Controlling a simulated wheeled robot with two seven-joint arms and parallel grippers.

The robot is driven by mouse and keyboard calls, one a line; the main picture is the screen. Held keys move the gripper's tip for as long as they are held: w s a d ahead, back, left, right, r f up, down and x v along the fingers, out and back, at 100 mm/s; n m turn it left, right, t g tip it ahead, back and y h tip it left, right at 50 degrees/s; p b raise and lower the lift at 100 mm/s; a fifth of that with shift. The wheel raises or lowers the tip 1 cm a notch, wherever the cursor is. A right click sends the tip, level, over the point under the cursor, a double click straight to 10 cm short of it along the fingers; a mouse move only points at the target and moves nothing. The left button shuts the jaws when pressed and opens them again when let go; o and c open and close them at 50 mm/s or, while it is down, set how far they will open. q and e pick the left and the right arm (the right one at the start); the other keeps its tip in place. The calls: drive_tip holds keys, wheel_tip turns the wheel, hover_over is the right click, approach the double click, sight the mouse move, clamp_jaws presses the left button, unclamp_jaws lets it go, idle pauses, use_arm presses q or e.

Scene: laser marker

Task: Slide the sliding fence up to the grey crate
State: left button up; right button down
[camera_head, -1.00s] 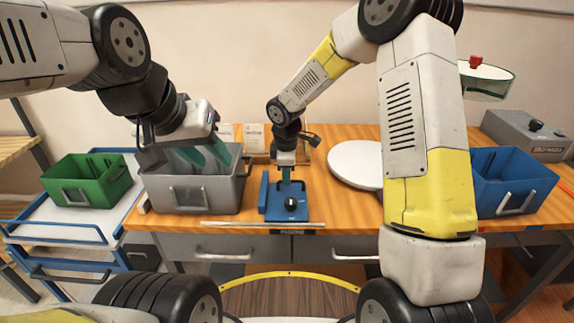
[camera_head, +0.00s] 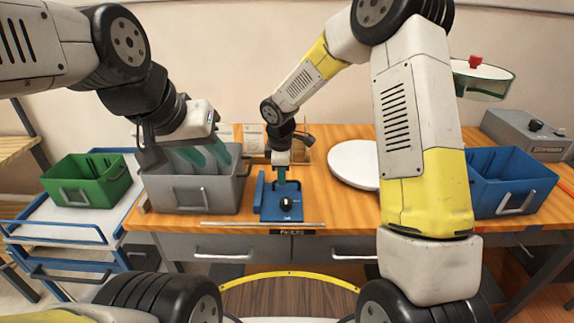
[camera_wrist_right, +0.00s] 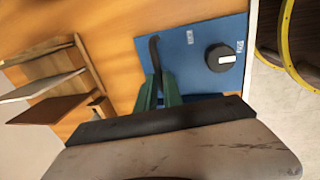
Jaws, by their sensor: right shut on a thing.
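The sliding fence (camera_head: 281,208) is a blue plate on the wooden table, with a raised blue wall on its left side and a black knob on top. The grey crate (camera_head: 190,197) stands to its left. A narrow strip of table shows between the fence's wall and the crate. My right gripper (camera_head: 281,181) comes down from above onto the fence. In the right wrist view its green fingers (camera_wrist_right: 157,92) are shut on a dark upright handle of the fence (camera_wrist_right: 154,50). My left gripper (camera_head: 207,155) is over the grey crate, its green fingers apart with nothing between them.
A green crate (camera_head: 88,193) sits on a cart at the left. A round white disc (camera_head: 352,163) lies right of the fence. A blue crate (camera_head: 510,190) stands at the far right. A small wooden rack (camera_head: 297,152) is behind the fence. A metal strip (camera_head: 262,224) runs along the table's front edge.

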sight(261, 184)
drive_tip(key=a, duration=0.6)
drive_tip(key=shift+a, duration=0.4)
drive_tip(key=c, duration=1.5)
unclamp_jaws()
drive_tip(key=shift+r, duration=0.1)
drive_tip(key=r, duration=0.2)
drive_tip(key=s+r, duration=0.1)
drive_tip(key=r, duration=0.4)
drive_tip(key=shift+s+r, duration=0.25)
